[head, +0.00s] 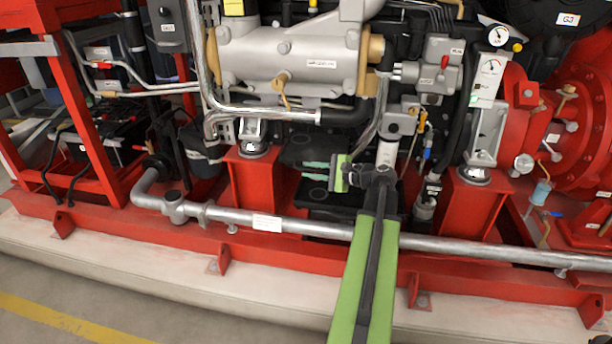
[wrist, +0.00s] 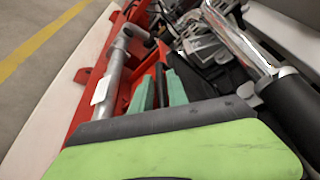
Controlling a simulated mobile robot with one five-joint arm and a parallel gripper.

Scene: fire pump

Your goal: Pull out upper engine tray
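The engine (head: 290,60) is a grey and black block on a red frame. Under it, between two red pedestals, a flat black tray (head: 300,150) shows, likely the upper one. A second black surface (head: 335,207) lies lower. My gripper (head: 314,171) points left into this gap, at the tray's front. Its two teal fingers also show in the wrist view (wrist: 160,92), apart, with a dark strip visible between them. I cannot tell whether this strip is the tray or lies behind the fingers. The green gripper body hides part of the tray area.
A long grey pipe (head: 290,226) runs across the front, below my gripper. Red pedestals stand left (head: 257,185) and right (head: 474,205) of the gap. Hoses and valves hang at the right. Open floor (head: 60,290) lies in front of the pale plinth.

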